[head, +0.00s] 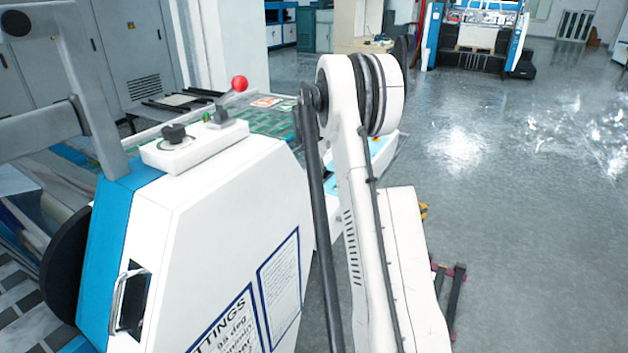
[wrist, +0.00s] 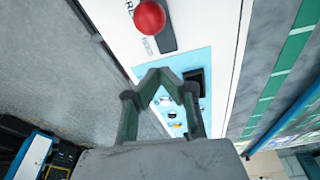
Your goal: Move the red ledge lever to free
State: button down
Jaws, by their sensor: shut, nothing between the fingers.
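In the wrist view a red ball knob (wrist: 149,17) stands over a dark slot plate (wrist: 160,40) on a white panel, with partly cut-off lettering beside it. My gripper (wrist: 166,77) is shut and empty, its fingertips below the knob in the picture and apart from it. In the head view a red ball lever (head: 239,83) rises from a white control box (head: 200,145) on top of the machine. I cannot tell whether both views show the same lever. My gripper is hidden in the head view, and the lever's position marks are not readable.
The control box also carries a black knob (head: 174,133). In the wrist view, a light blue panel (wrist: 200,62) with small buttons and a dark square lies behind my fingers. The white machine (head: 215,220) stands left of my arm. Open grey floor (head: 530,230) lies to the right.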

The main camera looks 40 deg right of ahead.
jog(key=a+v, duration=0.1)
jog(key=v, duration=0.8)
jog(key=shift+s, duration=0.2)
jog(key=shift+a+r, duration=0.1)
jog(key=shift+a, duration=0.05)
